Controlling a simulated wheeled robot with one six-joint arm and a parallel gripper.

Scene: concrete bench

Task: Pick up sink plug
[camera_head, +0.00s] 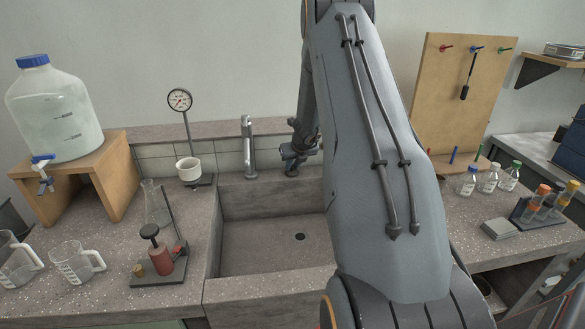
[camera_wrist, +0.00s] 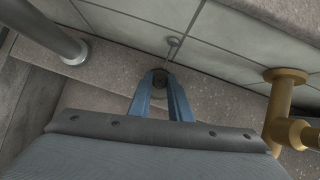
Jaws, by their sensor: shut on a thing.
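The sink plug (camera_wrist: 160,78) is a small dark round piece on the ledge behind the sink, at the foot of the tiled wall. A thin chain or cord runs from it up to a fixing on the tiles. My gripper (camera_wrist: 161,88) has its two blue fingers closed around the plug in the wrist view. In the head view my gripper (camera_head: 292,160) is at the sink's back ledge, partly behind my arm. I cannot tell whether the plug is lifted off the ledge.
A grey tap (camera_head: 248,148) stands left of my gripper. A brass fitting (camera_wrist: 283,108) is close on the right in the wrist view. The sink basin (camera_head: 262,257) with its drain hole (camera_head: 300,236) is empty. A gauge stand (camera_head: 181,100) stands further left.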

